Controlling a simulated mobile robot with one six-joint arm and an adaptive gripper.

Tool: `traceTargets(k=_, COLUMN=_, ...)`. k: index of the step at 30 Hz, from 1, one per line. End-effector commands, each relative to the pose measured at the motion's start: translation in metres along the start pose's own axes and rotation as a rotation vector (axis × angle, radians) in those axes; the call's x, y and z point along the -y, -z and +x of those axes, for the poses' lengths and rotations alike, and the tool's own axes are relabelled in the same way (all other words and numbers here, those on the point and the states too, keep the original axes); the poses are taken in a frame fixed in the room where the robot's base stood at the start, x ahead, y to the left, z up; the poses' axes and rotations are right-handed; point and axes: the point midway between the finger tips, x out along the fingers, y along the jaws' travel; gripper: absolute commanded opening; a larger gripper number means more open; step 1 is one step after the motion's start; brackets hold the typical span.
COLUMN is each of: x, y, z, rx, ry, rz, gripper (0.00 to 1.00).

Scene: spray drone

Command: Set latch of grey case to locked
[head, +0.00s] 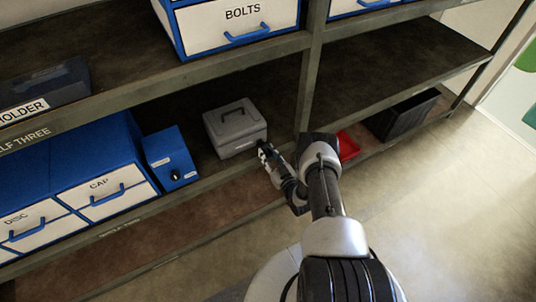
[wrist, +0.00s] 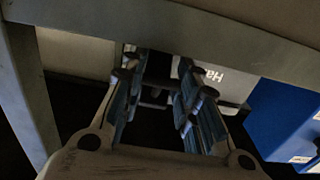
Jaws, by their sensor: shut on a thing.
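The grey case (head: 236,131) stands on the lower shelf with its lid down and a handle on top. In the wrist view the case (wrist: 222,84) appears upside down, with part of a label showing. My gripper (head: 264,152) is at the case's front face, near its right end. In the wrist view my gripper's fingers (wrist: 160,78) reach up to the case front and are shut on the latch. The latch is mostly hidden between the fingers, and I cannot tell its position.
A blue box (head: 169,158) with a black knob stands left of the case; it also shows in the wrist view (wrist: 285,122). A shelf post (head: 309,85) rises to the right. A red bin (head: 348,146) and a black bin (head: 403,115) lie further right. Floor is clear at right.

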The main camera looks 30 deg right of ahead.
Motion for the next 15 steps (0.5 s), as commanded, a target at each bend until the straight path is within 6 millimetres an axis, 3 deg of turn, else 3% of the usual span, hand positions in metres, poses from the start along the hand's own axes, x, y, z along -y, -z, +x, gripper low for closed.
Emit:
traceTargets(k=7, x=0.0001, y=-0.0003, z=-0.0002, rx=0.001, ry=0.000, rz=0.000, gripper=0.00)
traceTargets(k=15, x=0.0001, y=-0.0002, z=-0.0003, rx=0.001, ry=0.000, rz=0.000, gripper=0.00)
